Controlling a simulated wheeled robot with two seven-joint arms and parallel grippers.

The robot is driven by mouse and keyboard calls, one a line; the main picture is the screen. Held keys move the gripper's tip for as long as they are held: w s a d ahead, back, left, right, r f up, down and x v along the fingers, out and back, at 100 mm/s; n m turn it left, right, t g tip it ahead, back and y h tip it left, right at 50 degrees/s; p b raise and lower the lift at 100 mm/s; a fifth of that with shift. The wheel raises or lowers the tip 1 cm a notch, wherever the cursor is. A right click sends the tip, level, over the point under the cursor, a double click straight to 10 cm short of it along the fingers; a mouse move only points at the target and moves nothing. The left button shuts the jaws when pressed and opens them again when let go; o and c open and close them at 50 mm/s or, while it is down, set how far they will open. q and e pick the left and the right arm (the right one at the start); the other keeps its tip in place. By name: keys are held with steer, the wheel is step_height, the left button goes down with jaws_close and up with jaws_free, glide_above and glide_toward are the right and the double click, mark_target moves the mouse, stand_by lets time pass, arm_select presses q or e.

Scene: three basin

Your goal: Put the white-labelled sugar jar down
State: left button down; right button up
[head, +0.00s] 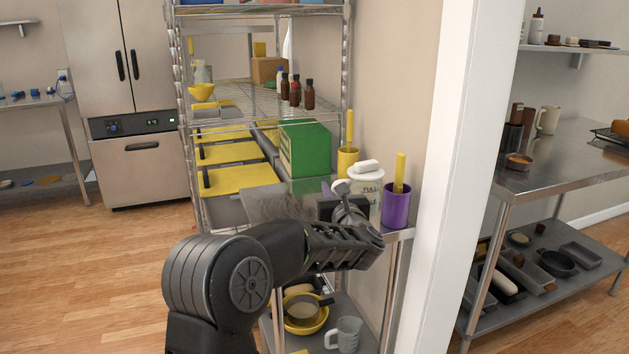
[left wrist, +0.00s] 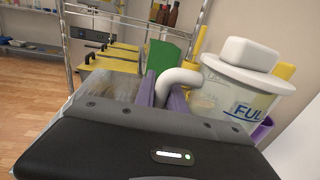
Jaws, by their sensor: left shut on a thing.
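The sugar jar (head: 367,186) is a clear jar with a white lid and the word FULL on its front. It is above the right part of a small steel table (head: 268,205). In the left wrist view the jar (left wrist: 236,94) is upright or nearly so, on the right. My left gripper (head: 333,190) is shut on the jar's white curved handle; its purple fingers (left wrist: 163,92) show on both sides of it. The jar's base is mostly hidden behind my gripper, so I cannot tell whether it touches the table. My right gripper is not in view.
A purple pot (head: 396,207) with a yellow-handled tool stands close at the jar's right. A yellow pot (head: 347,162) and a green box (head: 305,149) are behind. A white post (head: 448,180) rises right of the table. The tabletop's left part looks bare.

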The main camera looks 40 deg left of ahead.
arm_select(q)
steer(key=d+f+m+t+h, duration=0.1)
steer(key=d, duration=0.2)
steer(key=w+d+f+m+h+p, duration=0.1)
steer(key=d+f, duration=0.1)
steer(key=d, duration=0.1)
steer(key=d+f+m+t+h+p, duration=0.1)
steer(key=d+f, duration=0.1)
steer(key=d, duration=0.1)
steer(key=shift+w+d+f+t, duration=0.1)
steer(key=shift+w+d+t, duration=0.2)
steer(key=shift+w+d, duration=0.1)
steer(key=s+d+f+m+t+h+p, duration=0.25)
steer(key=d+f+h, duration=0.3)
steer(key=d, duration=0.55)
steer(key=s+d+r+m+h+p, duration=0.2)
steer(key=s+d+m+h+p, duration=0.1)
steer(key=s+p, duration=0.4)
steer(key=d+h, duration=0.1)
steer(key=d, duration=0.1)
steer(key=shift+s+d+m, duration=0.25)
steer(key=shift+d+m, duration=0.1)
steer(key=shift+d, duration=0.05)
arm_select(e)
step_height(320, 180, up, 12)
arm_select(q)
steer(key=shift+h, duration=0.25)
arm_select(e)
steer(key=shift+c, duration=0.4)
